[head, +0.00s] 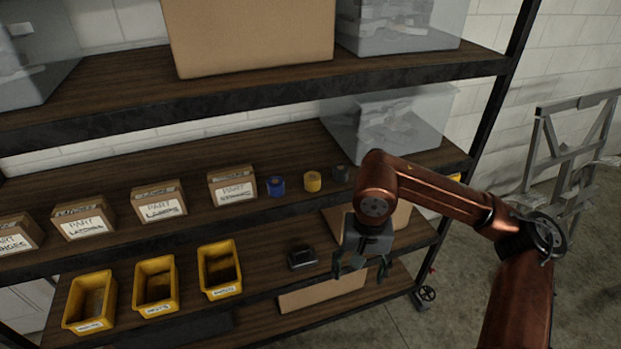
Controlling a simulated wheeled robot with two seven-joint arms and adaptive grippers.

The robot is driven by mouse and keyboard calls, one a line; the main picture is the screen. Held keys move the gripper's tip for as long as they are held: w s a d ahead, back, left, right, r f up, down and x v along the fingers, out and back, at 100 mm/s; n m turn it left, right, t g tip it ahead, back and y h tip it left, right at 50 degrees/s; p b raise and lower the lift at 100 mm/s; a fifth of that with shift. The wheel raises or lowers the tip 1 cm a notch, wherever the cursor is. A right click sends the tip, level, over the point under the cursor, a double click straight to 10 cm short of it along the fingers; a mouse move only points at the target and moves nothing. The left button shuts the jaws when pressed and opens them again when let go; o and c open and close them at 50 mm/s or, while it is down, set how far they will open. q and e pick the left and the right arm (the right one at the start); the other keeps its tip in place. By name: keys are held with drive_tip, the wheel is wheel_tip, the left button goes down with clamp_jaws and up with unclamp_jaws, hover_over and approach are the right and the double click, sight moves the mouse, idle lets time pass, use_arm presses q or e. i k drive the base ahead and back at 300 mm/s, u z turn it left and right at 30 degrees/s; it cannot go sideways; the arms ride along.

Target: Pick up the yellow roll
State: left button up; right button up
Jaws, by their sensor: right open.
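The yellow roll (312,181) stands on the middle shelf (120,171), between a blue roll (276,186) on its left and a dark grey roll (341,173) on its right. My right gripper (362,277) is open and empty. It points down in front of the shelving, below and to the right of the yellow roll and apart from it. My right arm comes in from the right, its copper wrist close to the dark roll in the picture. My left gripper is not in view.
Several labelled cardboard part boxes (231,186) stand left of the rolls. A clear bin (385,125) is behind them at right. Yellow bins (219,270) and a small black object (302,258) sit on the shelf below. A metal frame (548,150) stands at right; open floor lies beside it.

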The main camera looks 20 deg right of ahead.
sight(312, 180)
drive_tip(key=i, duration=1.5)
